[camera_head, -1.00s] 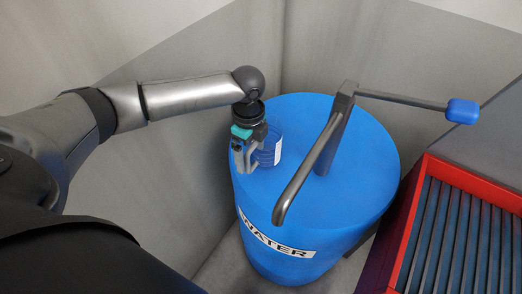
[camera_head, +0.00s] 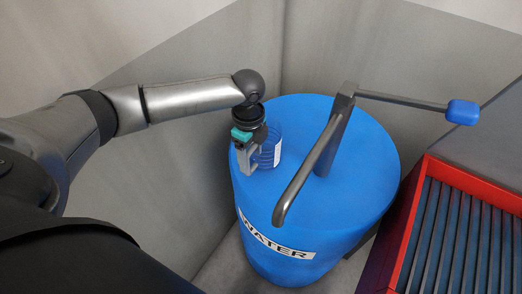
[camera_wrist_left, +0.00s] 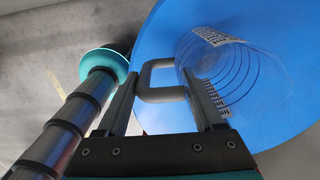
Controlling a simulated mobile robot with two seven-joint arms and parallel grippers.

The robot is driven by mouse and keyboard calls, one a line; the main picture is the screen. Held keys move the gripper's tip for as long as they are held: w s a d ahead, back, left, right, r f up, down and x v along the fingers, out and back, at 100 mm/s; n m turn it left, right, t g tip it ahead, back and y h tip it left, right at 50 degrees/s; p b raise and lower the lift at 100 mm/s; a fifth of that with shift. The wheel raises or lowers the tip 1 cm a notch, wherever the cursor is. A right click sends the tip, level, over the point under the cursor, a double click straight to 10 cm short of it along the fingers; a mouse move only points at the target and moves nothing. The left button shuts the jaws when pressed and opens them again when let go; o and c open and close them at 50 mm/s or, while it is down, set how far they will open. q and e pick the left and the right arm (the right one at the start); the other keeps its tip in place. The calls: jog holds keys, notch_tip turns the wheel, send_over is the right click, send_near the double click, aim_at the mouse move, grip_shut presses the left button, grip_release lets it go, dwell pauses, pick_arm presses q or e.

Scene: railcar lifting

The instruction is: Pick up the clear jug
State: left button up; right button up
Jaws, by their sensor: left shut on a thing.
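The clear jug (camera_head: 270,148) stands on the blue lid of the water barrel (camera_head: 335,215), to the left of the pump. It is see-through with a white label on its side. In the left wrist view the jug (camera_wrist_left: 240,75) shows with ring lines and printed labels, and its grey handle (camera_wrist_left: 158,64) passes between my fingers. My left gripper (camera_head: 248,166) is at the jug's left side, shut on the handle; it also shows in the left wrist view (camera_wrist_left: 162,98). The jug looks upright and its base is partly hidden by the gripper. My right gripper is not in view.
A grey hand pump (camera_head: 325,150) rises from the barrel lid, with its spout toward the front and a blue-knobbed lever (camera_head: 462,112) to the right. A red crate (camera_head: 445,165) with dark slats stands at the right. Grey walls close in behind the barrel.

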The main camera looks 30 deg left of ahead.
pick_arm(q)
grip_shut()
jog(key=shift+r, duration=0.15)
